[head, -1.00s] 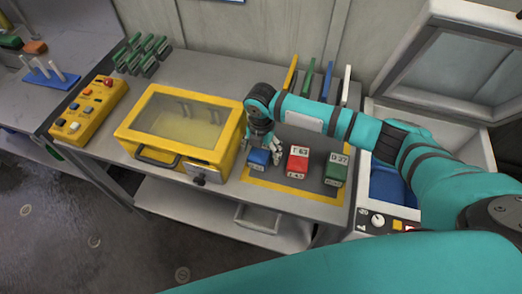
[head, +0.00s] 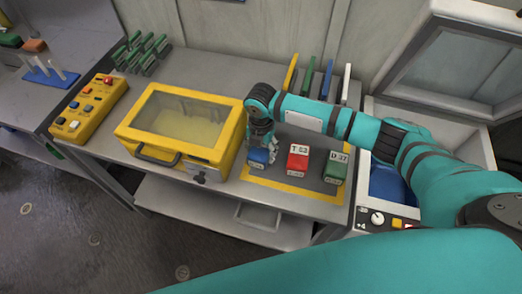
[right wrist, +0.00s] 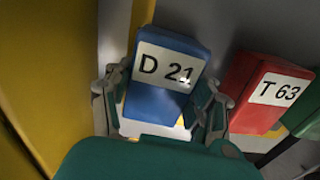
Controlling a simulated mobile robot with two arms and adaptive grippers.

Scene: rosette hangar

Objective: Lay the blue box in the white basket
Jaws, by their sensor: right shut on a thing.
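The blue box (head: 257,158), labelled D 21 in the right wrist view (right wrist: 155,103), stands on the grey mat with a yellow border. My right gripper (head: 264,149) is over it, pointing down. In the right wrist view its fingers (right wrist: 165,108) are on both sides of the blue box, shut on it. The box appears to be still on the mat. I cannot make out a white basket in these views. My left gripper is not in view.
A red box (head: 297,160) and a green box (head: 335,169) stand to the right of the blue one. A yellow windowed case (head: 182,132) is close on the left. An open-lidded white chest (head: 474,148) is at the right, and upright coloured panels (head: 308,78) stand behind.

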